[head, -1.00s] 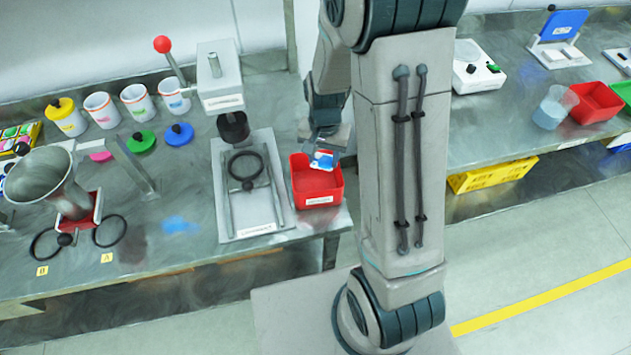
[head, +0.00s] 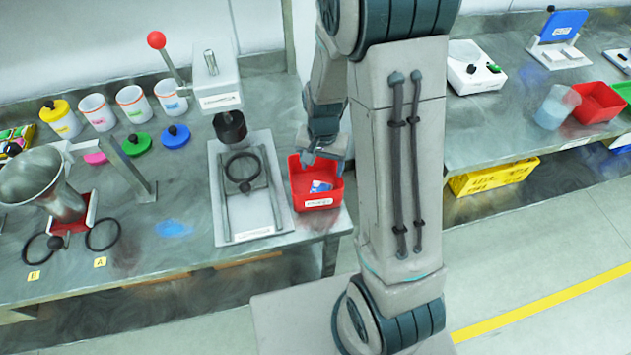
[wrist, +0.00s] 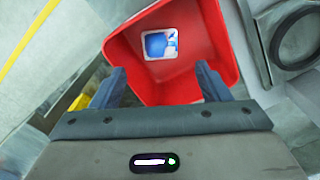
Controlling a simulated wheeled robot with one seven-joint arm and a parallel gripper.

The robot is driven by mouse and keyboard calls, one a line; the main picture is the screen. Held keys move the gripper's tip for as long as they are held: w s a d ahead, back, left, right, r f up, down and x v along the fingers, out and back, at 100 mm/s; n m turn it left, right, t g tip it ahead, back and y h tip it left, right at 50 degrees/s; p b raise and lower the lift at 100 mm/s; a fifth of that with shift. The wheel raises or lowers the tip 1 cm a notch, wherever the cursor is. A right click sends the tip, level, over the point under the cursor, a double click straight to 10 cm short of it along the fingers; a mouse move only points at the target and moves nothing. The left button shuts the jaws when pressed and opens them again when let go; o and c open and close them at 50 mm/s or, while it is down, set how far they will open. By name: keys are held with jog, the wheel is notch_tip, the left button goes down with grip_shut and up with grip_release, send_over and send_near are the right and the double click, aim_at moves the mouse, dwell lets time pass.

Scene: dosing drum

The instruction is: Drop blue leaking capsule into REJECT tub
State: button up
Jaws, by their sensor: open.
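The blue leaking capsule (head: 320,187) shows as a small white and blue piece inside the red REJECT tub (head: 317,204), which stands at the right front of the left bench. In the wrist view the capsule (wrist: 160,44) lies in the tub (wrist: 215,45), with a blue patch on a pale square. My gripper (head: 325,158) is above the tub. In the wrist view its two fingers (wrist: 160,80) are spread apart with nothing between them, and the capsule is beyond the fingertips.
A lever press with a pale base plate (head: 225,215) stands just left of the tub. A blue smear (head: 173,229) is on the bench. A metal funnel (head: 42,180), several white cups and coloured lids are further left. Another red tub (head: 598,103) is on the right bench.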

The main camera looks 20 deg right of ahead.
notch_tip(320, 180, up, 14)
jog(key=b, duration=0.1)
jog(key=shift+f, duration=0.15)
dwell(0.6)
jog(key=s+r+n+t, duration=0.1)
jog(key=s+r+n, duration=0.2)
jog(key=s, duration=0.4)
jog(key=s+r+n+t, duration=0.2)
jog(key=s+n, duration=0.1)
jog(key=s, duration=0.4)
jog(key=shift+s+r+t, duration=0.15)
jog(key=shift+r+t, duration=0.15)
jog(key=shift+r, duration=0.1)
jog(key=shift+d, duration=0.1)
